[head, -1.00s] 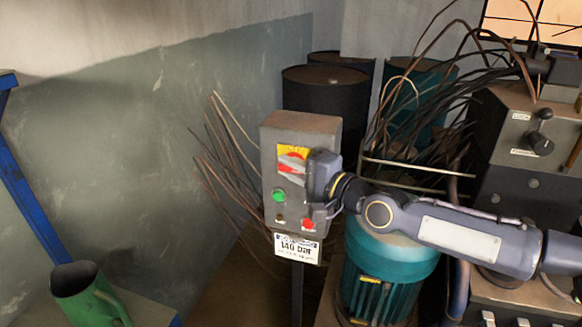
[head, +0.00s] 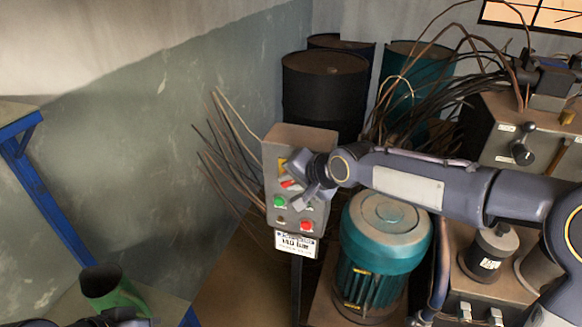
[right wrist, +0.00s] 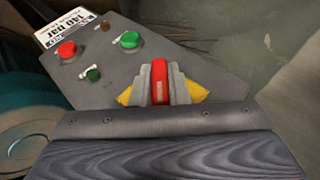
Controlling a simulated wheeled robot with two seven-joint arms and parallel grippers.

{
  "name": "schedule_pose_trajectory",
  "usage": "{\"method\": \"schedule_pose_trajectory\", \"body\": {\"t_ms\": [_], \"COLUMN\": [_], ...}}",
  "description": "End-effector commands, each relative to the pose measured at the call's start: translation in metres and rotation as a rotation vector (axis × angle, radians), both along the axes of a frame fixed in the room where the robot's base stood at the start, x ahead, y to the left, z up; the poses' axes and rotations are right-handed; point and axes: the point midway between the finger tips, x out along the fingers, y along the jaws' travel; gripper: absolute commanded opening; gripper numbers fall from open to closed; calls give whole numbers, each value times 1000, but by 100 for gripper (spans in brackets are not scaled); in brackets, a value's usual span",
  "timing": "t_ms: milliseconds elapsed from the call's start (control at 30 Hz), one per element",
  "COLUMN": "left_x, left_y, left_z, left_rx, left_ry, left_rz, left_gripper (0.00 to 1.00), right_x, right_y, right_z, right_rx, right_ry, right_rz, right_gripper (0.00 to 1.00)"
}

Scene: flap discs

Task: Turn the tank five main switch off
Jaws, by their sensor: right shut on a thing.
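A grey control box (head: 300,143) stands on a post, with a sign reading 140 bar under it. Its main switch has a red handle (head: 288,184) on a yellow plate (head: 282,164), mostly covered by my right gripper (head: 301,182) in the head view. In the right wrist view the grey fingers are shut on the red handle (right wrist: 161,82), one on each side, with yellow plate corners (right wrist: 197,92) showing beside them. The switch's lettering is hidden. A dark part of mine shows at the lower left edge of the head view; no left gripper can be made out.
A green button (head: 279,202) and a red button (head: 306,225) sit below the switch. Loose cables (head: 232,150) stick out left of the box. A teal motor (head: 384,245) stands at its right, dark drums (head: 322,90) behind. A green jug (head: 112,290) is lower left.

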Motion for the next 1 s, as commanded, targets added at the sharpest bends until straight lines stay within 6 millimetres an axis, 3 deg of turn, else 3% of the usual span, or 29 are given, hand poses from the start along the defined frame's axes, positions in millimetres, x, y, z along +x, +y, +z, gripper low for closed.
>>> {"method": "schedule_pose_trajectory", "body": {"t_ms": [33, 500, 1000], "left_x": [0, 0, 0], "left_y": [0, 0, 0], "left_z": [12, 56, 82], "left_rx": [0, 0, 0], "left_ry": [0, 0, 0], "left_rz": [0, 0, 0], "left_gripper": [0, 0, 0], "right_x": [-1, 0, -1], "right_y": [4, 3, 1], "right_z": [8, 4, -1], "right_rx": [-46, -463, -734], "right_ry": [11, 148, 240], "right_rz": [8, 4, 3], "right_gripper": [0, 0, 0]}}
